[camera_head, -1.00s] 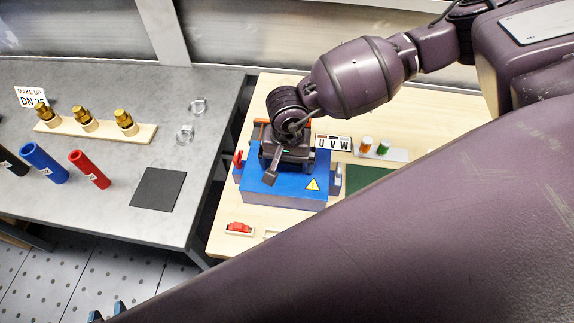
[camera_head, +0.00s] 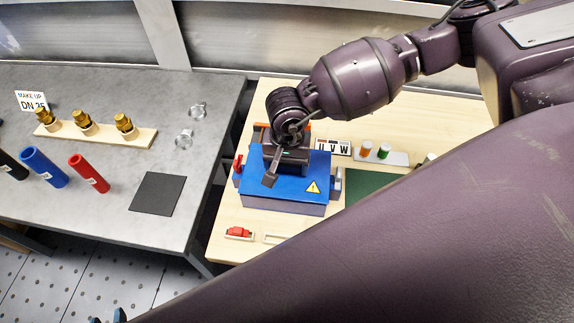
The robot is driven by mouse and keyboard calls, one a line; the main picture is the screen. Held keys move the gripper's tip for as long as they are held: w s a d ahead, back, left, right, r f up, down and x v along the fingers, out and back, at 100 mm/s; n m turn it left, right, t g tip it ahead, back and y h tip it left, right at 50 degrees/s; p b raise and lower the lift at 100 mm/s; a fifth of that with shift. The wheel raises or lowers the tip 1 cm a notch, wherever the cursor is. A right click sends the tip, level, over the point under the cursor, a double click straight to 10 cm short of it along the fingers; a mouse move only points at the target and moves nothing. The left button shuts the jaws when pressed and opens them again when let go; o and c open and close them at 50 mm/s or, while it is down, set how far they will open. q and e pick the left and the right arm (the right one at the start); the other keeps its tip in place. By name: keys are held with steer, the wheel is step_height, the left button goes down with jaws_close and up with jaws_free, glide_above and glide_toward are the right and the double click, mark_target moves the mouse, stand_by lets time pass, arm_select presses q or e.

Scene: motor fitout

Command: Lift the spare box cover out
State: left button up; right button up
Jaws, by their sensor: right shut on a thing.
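The box cover (camera_head: 288,182) is a blue, flat-topped piece with a yellow warning triangle, near the left end of the wooden table. My right gripper (camera_head: 271,179) is over its back left part, pointing down, and is shut on it. The fingertips and the exact grip are partly hidden by the gripper body. A grey-violet front face (camera_head: 283,205) shows below the cover's front edge. I cannot tell whether there is a gap under the cover. My left gripper is not in view.
A red part (camera_head: 237,167) and a grey part (camera_head: 337,182) flank the cover closely. A U V W plate (camera_head: 333,147) and a small rack (camera_head: 382,155) stand behind right. A red item (camera_head: 239,232) lies in front. My large arm link blocks the lower right.

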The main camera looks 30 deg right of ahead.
step_height(320, 180, up, 19)
steer(key=b, duration=0.1)
steer(key=shift+r, duration=0.15)
